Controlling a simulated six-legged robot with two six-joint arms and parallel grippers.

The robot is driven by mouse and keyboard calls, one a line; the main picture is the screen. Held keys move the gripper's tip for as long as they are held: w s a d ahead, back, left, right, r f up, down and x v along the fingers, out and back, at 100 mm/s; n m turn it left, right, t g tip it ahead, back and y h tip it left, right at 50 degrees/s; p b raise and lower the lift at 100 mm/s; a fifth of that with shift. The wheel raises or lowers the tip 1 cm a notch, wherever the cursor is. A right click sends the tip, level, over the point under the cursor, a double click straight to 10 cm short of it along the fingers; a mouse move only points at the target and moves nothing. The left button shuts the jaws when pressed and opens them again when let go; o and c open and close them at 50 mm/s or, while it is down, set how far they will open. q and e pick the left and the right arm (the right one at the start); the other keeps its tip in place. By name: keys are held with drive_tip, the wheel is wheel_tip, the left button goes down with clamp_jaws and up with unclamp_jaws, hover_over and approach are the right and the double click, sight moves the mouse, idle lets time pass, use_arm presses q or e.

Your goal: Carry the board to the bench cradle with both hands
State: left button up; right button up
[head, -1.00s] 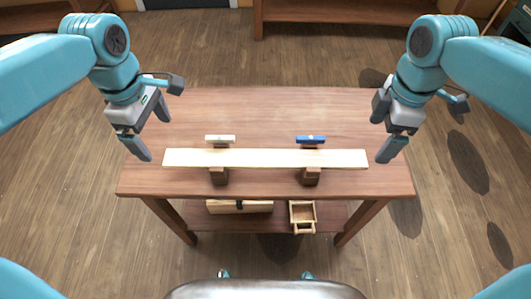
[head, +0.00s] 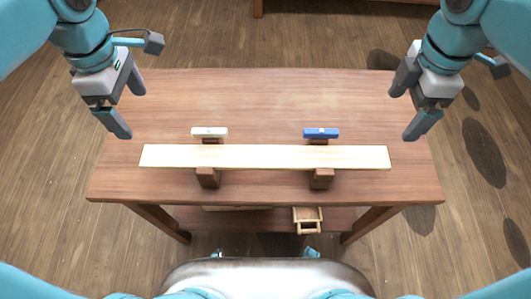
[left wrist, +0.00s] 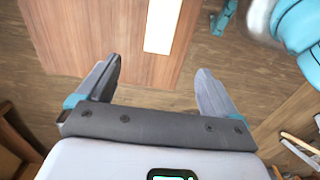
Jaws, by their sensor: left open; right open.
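The board (head: 265,157) is a long, pale, flat plank. It lies crosswise on two dark wooden supports (head: 208,178) (head: 321,179) on the bench (head: 265,105). Behind it, one support shows a white-topped piece (head: 209,132) and the other a blue-topped piece (head: 321,133). My left gripper (head: 130,108) is open and empty, up and left of the board's left end. The left wrist view shows the board's end (left wrist: 162,25) beyond the open jaws (left wrist: 160,68), apart from them. My right gripper (head: 402,113) is open and empty, up and right of the board's right end.
A lower shelf (head: 260,219) under the bench holds a small open wooden box (head: 307,219). Another piece of wooden furniture stands at the top edge, with clear plank floor (head: 265,45) between.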

use_arm(q)
approach(161, 155)
wheel_tip(161, 155, down, 8)
drive_tip(key=shift+f, duration=0.15)
use_arm(e)
approach(372, 156)
wheel_tip(372, 156, down, 8)
drive_tip(key=shift+f, duration=0.15)
use_arm(q)
drive_tip(key=c, duration=1.3)
use_arm(e)
drive_tip(key=c, duration=1.3)
